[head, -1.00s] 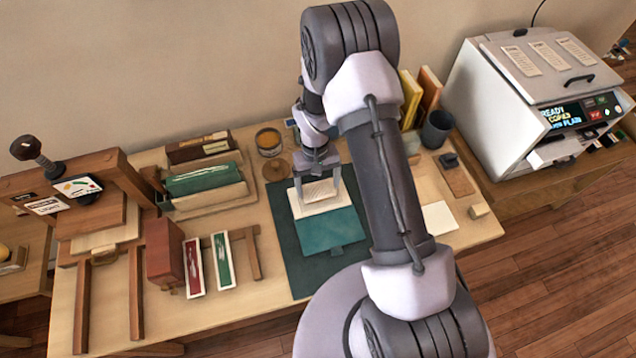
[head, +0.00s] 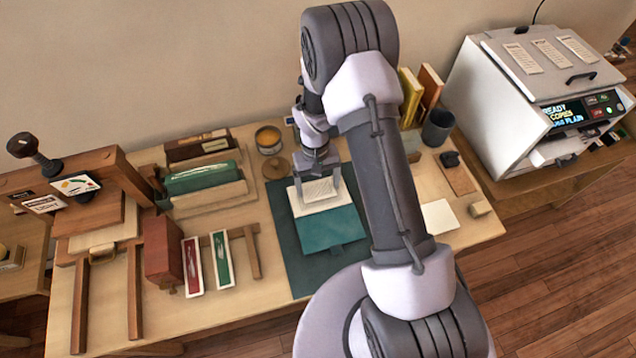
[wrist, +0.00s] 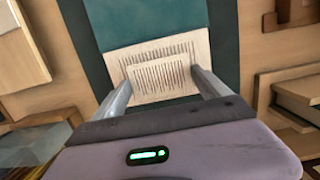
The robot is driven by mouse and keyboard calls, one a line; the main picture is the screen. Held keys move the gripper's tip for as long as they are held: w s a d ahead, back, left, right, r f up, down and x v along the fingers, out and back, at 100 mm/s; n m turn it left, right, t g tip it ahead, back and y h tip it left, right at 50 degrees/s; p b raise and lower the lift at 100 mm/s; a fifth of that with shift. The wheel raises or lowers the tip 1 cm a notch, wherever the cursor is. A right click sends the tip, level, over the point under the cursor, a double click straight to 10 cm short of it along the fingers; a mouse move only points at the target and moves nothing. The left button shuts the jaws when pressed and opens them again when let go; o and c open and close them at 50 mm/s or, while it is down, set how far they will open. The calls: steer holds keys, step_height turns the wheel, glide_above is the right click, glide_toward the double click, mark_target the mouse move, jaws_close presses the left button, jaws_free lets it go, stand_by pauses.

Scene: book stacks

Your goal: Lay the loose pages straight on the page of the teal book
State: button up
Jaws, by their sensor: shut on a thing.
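The teal book (head: 333,229) lies open on a dark mat, its teal cover toward me and its cream page (head: 300,208) toward the wall. The loose pages (head: 319,190), a small lined sheet or stack, are between the fingers of my gripper (head: 319,190), over the cream page. In the wrist view the fingers of my gripper (wrist: 165,85) are shut on the left and right edges of the loose pages (wrist: 160,78). The lined page of the book (wrist: 150,52) shows just beyond them, and the pages look nearly in line with it. I cannot tell whether they touch it.
The dark mat (head: 290,262) lies on the wooden table (head: 240,300). Left are a green book in a rack (head: 203,178), a red block (head: 163,250) and a wooden press (head: 90,225). A tin (head: 268,140) stands behind; a dark cup (head: 437,128) and white machine (head: 500,110) are right.

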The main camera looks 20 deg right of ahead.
steer(key=shift+f+b, duration=0.6)
steer(key=shift+f, duration=0.2)
stand_by(0.7)
steer(key=o, duration=1.1)
steer(key=shift+r, duration=0.1)
steer(key=shift+r+p, duration=2.35)
steer(key=shift+r, duration=1.15)
steer(key=shift+f, duration=0.1)
